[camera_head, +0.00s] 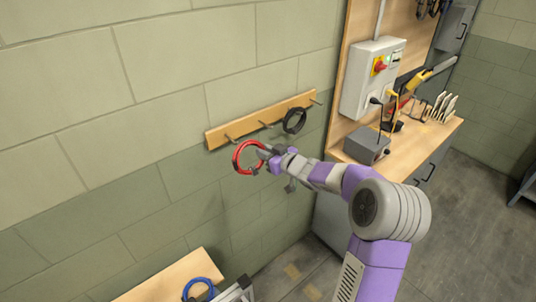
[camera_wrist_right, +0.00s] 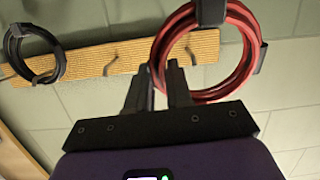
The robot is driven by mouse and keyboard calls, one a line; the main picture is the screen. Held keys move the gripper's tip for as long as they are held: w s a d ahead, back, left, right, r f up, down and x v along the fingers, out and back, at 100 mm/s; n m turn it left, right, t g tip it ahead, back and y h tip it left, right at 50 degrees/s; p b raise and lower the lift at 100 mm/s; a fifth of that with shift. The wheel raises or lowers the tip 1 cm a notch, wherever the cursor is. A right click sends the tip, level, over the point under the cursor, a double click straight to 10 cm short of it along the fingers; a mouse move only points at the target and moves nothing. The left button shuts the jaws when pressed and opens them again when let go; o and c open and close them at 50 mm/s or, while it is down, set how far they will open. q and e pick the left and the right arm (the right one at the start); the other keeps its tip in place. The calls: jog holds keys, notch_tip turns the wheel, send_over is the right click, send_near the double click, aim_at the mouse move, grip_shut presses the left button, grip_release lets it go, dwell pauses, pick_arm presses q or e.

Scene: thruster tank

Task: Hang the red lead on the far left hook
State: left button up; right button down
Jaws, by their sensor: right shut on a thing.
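The red lead (camera_head: 237,158) is a coiled ring with dark bands. My right gripper (camera_head: 265,152) is shut on its right side and holds it just below the left part of the wooden hook rail (camera_head: 247,121). The far left hook (camera_head: 230,138) shows just above and left of the coil. I cannot tell whether the coil touches it. In the right wrist view, the red lead (camera_wrist_right: 246,52) overlaps the rail (camera_wrist_right: 90,62), with my right gripper (camera_wrist_right: 158,78) at its lower left edge. My left gripper is out of view.
A black lead (camera_head: 286,122) hangs toward the rail's right end. A middle hook (camera_head: 266,125) looks empty. A bench with a grey switch box (camera_head: 370,80) stands right. A blue lead (camera_head: 188,289) lies on a wooden surface below.

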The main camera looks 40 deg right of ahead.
jog(key=x, duration=0.9)
jog(key=shift+w, duration=0.25)
dwell(0.7)
jog(key=shift+f, duration=0.15)
dwell(0.4)
jog(key=c, duration=0.9)
grip_release()
jog(key=shift+c, duration=0.2)
